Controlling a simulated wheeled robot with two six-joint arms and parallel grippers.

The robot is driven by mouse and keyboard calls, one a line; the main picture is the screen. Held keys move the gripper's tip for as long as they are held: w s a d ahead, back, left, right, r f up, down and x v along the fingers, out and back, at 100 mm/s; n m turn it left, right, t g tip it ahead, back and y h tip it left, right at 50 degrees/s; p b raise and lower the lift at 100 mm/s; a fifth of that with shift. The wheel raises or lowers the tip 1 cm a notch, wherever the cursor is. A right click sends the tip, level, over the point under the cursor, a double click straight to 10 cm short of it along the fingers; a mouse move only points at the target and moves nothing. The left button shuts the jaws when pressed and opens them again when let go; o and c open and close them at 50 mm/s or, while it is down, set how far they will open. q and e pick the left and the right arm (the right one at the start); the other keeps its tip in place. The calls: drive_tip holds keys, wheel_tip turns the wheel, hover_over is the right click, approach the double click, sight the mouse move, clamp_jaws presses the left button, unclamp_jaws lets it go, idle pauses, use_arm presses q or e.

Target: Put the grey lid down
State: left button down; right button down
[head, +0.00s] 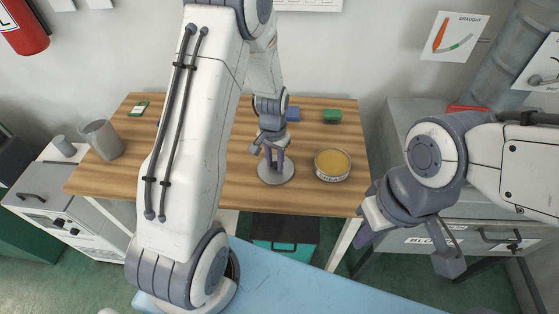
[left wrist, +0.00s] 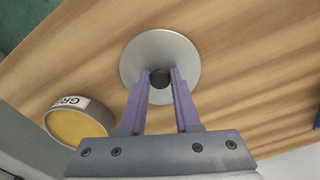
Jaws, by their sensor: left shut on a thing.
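The grey lid (head: 283,177) is a flat round disc with a dark knob, over the wooden table near its front edge. It also shows in the left wrist view (left wrist: 190,50). My left gripper (head: 273,160) points down over it, its purple fingers (left wrist: 160,76) shut on the knob. The lid looks level and very low; I cannot tell whether it touches the wood. An open round tin (head: 332,164) with yellow contents stands just right of the lid. Its label starting "GR" shows in the left wrist view (left wrist: 70,101). My right gripper (head: 405,240) hangs right of the table, its fingers unclear.
The table (head: 235,190) has a green block (head: 332,116) and a blue block (head: 293,113) at the back. A grey mug (head: 101,139) stands at the left end, with a small green item (head: 139,109) behind it. Bare wood lies around the lid.

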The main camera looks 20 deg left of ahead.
sight(275, 165)
use_arm(q)
drive_tip(key=c, duration=0.6)
unclamp_jaws()
drive_tip(key=shift+r+p, duration=0.25)
drive_tip(key=shift+p, duration=0.05)
drive_tip(key=shift+w+r, duration=0.1)
drive_tip(key=shift+r, duration=0.25)
wheel_tip(275, 165, up, 10)
drive_tip(key=r+b, duration=0.1)
drive_tip(key=b, duration=0.1)
drive_tip(key=s+d+r+m, duration=0.3)
drive_tip(key=s+d+r, duration=0.2)
drive_tip(key=s+d, duration=0.55)
drive_tip(key=s+d+m, duration=0.1)
drive_tip(key=s, duration=0.3)
drive_tip(key=s+d+m, duration=0.1)
drive_tip(key=s, duration=0.4)
drive_tip(key=s+d+r+m+h, duration=0.1)
drive_tip(key=s, duration=0.3)
drive_tip(key=shift+s+d, duration=0.2)
drive_tip(key=shift+d, duration=0.15)
